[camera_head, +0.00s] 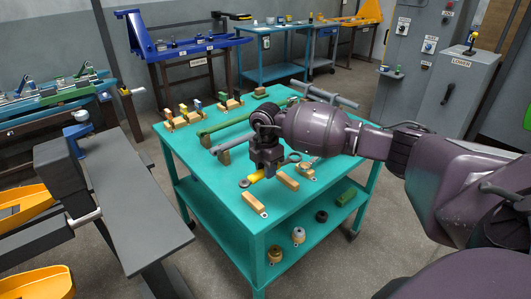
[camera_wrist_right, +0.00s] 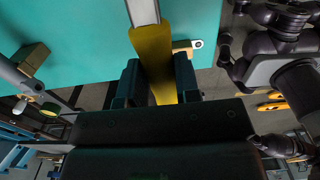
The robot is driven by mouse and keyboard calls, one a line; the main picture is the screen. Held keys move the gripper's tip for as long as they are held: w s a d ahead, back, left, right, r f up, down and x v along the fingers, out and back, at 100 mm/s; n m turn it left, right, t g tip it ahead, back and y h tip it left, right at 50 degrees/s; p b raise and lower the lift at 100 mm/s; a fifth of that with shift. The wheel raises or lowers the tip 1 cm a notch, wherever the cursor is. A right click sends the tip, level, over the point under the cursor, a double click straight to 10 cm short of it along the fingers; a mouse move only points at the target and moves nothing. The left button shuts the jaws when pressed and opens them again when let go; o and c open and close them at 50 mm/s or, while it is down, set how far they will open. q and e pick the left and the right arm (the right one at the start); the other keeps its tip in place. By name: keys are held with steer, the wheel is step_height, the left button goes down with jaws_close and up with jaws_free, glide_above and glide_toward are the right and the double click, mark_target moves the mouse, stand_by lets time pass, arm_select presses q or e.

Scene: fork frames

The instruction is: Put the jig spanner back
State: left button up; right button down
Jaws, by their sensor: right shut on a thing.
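The jig spanner shows as a yellow handle (camera_wrist_right: 152,55) with a grey shaft in the right wrist view. Its yellow part (camera_head: 257,176) also shows in the head view, low over the teal cart's top (camera_head: 190,148). My right gripper (camera_wrist_right: 158,82) is shut on the yellow handle, one dark finger on each side. In the head view the right gripper (camera_head: 266,170) points down over the cart's front half. The spanner's far end is out of the wrist view, and I cannot tell whether the spanner touches the cart. My left gripper is not in view.
Wooden blocks (camera_head: 254,202) lie near the cart's front edge, with a dark ring (camera_head: 244,183) beside them. Long green and grey bars (camera_head: 224,122) lie behind. Several small blocks stand at the back left. A grey bench (camera_head: 128,190) stands left of the cart.

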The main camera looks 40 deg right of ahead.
step_height(320, 180, down, 7)
steer(key=shift+r, duration=0.2)
steer(key=shift+f, duration=0.1)
steer(key=c, duration=0.8)
jaws_free()
steer(key=shift+f+b, duration=0.2)
steer(key=shift+b, duration=0.4)
steer(key=r, duration=0.3)
steer(key=r+p, duration=0.1)
steer(key=r, duration=0.1)
steer(key=shift+w+d+r, duration=0.15)
steer(key=shift+d, duration=0.15)
step_height(320, 180, up, 5)
steer(key=shift+d+f+p, duration=0.1)
steer(key=shift+p, duration=0.2)
steer(key=shift+r, duration=0.45)
